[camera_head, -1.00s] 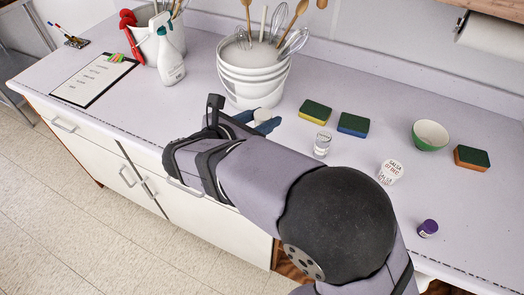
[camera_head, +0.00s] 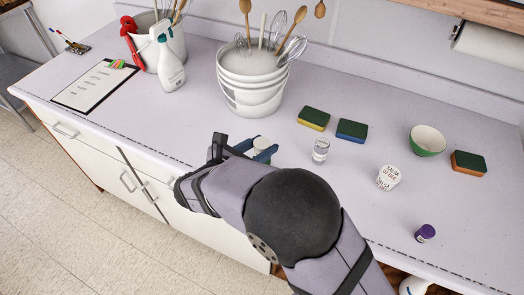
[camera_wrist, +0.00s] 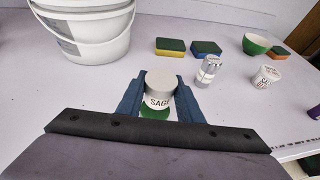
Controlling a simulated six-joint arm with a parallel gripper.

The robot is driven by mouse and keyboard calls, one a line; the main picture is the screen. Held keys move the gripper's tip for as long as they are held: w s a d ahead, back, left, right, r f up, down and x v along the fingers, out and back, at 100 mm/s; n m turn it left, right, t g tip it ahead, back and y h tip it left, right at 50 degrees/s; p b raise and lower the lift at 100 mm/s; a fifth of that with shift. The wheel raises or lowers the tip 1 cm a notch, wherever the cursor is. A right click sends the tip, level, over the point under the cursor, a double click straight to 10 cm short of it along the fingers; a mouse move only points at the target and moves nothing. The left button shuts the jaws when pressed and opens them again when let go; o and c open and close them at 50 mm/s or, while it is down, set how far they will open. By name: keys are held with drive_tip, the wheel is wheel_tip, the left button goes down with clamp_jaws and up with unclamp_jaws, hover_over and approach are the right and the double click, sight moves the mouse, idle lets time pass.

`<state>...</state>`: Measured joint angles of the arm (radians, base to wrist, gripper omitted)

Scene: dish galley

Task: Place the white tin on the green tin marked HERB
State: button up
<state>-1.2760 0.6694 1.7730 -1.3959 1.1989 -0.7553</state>
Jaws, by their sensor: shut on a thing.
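My gripper (camera_head: 254,149) is shut on the white tin (camera_head: 261,143), near the counter's front edge. In the wrist view the white tin (camera_wrist: 160,88) stands upright between the blue fingers (camera_wrist: 161,98), with its grey-white lid up and dark letters reading SAGE. A green tin (camera_wrist: 155,113) shows directly below the white tin, mostly hidden by it and by my gripper. Its HERB marking is not visible. I cannot tell whether the two tins touch.
Sponges (camera_head: 314,114) and white buckets (camera_head: 252,90) stand behind.

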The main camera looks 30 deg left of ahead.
drive_tip(key=shift+f, duration=1.3)
drive_tip(key=shift+f, duration=0.2)
drive_tip(key=o, duration=1.1)
drive_tip(key=shift+c, duration=0.2)
drive_tip(key=shift+r, duration=0.1)
drive_tip(key=shift+r, duration=0.15)
drive_tip(key=b+v, duration=0.2)
drive_tip(key=v, duration=1)
